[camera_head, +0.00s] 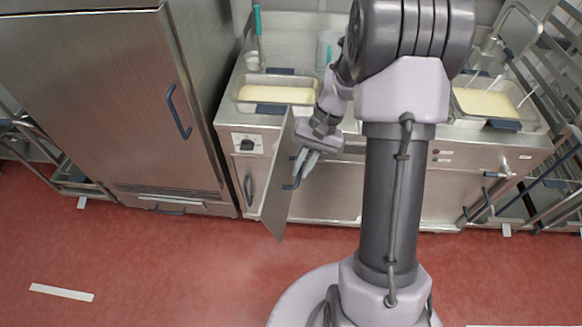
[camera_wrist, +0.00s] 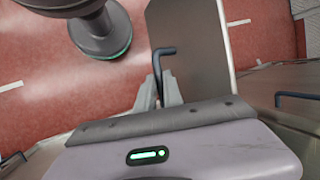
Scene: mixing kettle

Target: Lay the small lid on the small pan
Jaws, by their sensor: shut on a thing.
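The small lid appears to be a flat grey metal panel (camera_head: 276,190) with a dark blue bar handle. It stands on edge, nearly upright, in front of the left counter cabinet. My gripper (camera_head: 298,172) is shut on its handle from the right side. In the wrist view the fingers (camera_wrist: 159,90) close around the blue handle (camera_wrist: 157,62), with the panel (camera_wrist: 190,40) beside it. A shallow pan (camera_head: 242,104) with pale yellow contents sits in the counter top at left. A similar pan (camera_head: 540,122) sits at right; I cannot tell which is the small one.
The steel counter (camera_head: 232,130) has a knob and cabinet handles on its front. A tall steel cabinet (camera_head: 100,90) stands close on the left. A wire rack (camera_head: 560,180) stands at right. The red floor (camera_head: 170,260) is clear in front. My arm hides the counter's middle.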

